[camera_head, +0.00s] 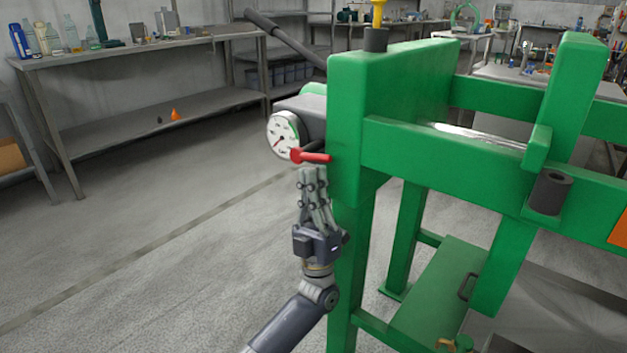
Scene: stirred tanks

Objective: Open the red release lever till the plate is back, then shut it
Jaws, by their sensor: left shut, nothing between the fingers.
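The red release lever (312,157) sticks out to the left from the side of a green press frame (345,120), just below and right of a round white dial gauge (283,137). My left gripper (312,172) is just below the lever, pointing up, with its fingers shut and nothing between them. Its tips are close under the lever; I cannot tell whether they touch it. I cannot make out the plate for certain. My right gripper is not in view.
A long dark pump handle (285,45) slopes up to the left behind the gauge. A grey workbench (140,45) with bottles stands at the back left. The green frame fills the right side. The floor (150,220) at the left is clear.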

